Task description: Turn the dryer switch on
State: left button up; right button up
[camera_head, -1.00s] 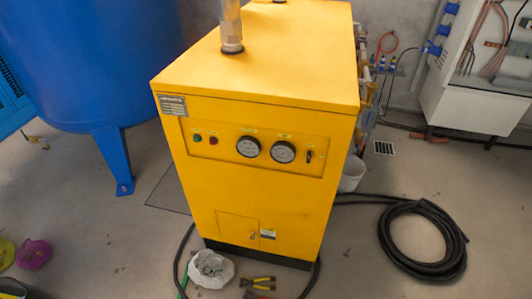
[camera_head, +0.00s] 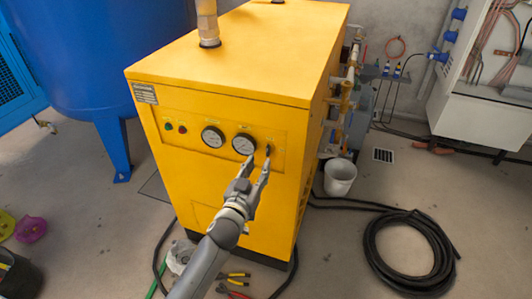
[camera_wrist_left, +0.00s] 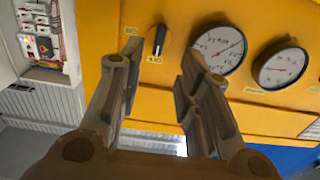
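The yellow dryer (camera_head: 215,75) stands in the middle of the head view. Its switch (camera_head: 268,150) is a small black knob at the right end of the front panel, right of two round gauges. In the left wrist view the switch (camera_wrist_left: 160,40) shows as a black knob with a pale pointer line and small yellow labels around it. My left gripper (camera_head: 258,166) is open and empty in front of the panel, just below the switch. In the left wrist view its fingertips lie on either side of the knob, with no clear contact. My right gripper is not in view.
A blue tank (camera_head: 95,55) stands at the left. Pipes and valves run along the dryer's right side, near a white bucket (camera_head: 340,176). A coiled black hose (camera_head: 410,250) lies on the floor at right. Pliers (camera_head: 232,283) and a white bag (camera_head: 180,256) lie by the dryer's base.

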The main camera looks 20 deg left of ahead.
aim_at(267, 152)
pick_arm(q)
jog(key=w, duration=0.7)
jog(key=shift+w+d+f, duration=0.1)
jog(key=shift+w+d, duration=0.15)
grip_shut()
